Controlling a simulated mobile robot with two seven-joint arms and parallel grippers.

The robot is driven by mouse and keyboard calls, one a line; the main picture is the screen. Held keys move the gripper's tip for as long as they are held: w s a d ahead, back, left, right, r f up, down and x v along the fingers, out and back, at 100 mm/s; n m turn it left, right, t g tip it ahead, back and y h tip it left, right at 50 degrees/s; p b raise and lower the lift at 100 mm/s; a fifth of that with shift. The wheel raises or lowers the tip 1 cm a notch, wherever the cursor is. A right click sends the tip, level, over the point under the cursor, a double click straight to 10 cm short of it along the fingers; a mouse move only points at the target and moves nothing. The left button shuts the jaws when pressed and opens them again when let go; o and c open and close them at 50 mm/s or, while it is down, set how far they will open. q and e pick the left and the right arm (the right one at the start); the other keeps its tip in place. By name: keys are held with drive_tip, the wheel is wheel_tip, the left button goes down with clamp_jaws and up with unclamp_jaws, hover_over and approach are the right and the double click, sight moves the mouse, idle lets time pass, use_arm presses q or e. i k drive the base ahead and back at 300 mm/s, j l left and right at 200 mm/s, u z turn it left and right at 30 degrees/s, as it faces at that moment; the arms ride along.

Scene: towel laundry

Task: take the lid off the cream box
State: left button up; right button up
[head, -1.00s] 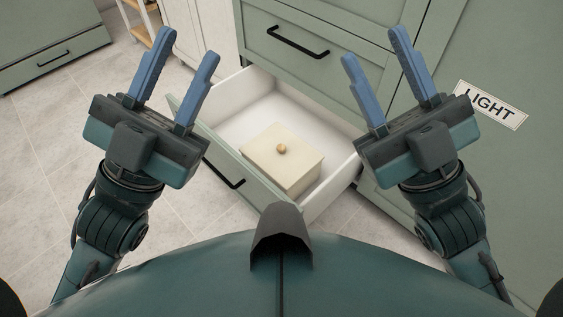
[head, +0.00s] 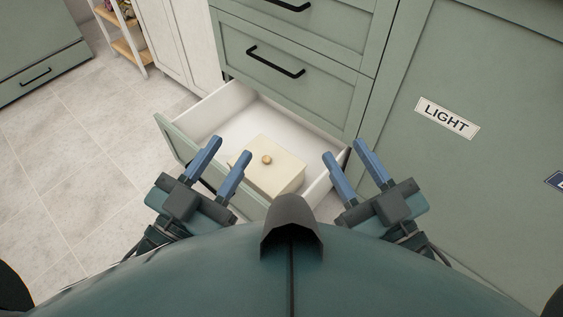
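The cream box (head: 277,178) stands in the open drawer (head: 233,98). Its flat lid (head: 262,171) is on it, with a small round wooden knob (head: 266,159) on top. My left gripper (head: 229,149) is open and empty, left of the box and over the drawer's front. My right gripper (head: 344,151) is open and empty, right of the box near the drawer's right side wall. Neither gripper touches the lid or knob. Part of the drawer front is hidden behind my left gripper and my body.
The green cabinet has a closed drawer with a black handle (head: 275,62) above the open one. A tall green panel with a LIGHT label (head: 447,117) stands at right. A shelf (head: 127,34) stands at the back left. The tiled floor (head: 75,150) at left is clear.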

sight(272, 168)
drive_tip(key=z, duration=0.5)
drive_tip(key=j+z, duration=0.15)
drive_tip(key=z, duration=0.8)
drive_tip(key=k+j, duration=0.1)
drive_tip(key=j, duration=0.45)
drive_tip(key=i, duration=0.1)
drive_tip(key=z, duration=0.05)
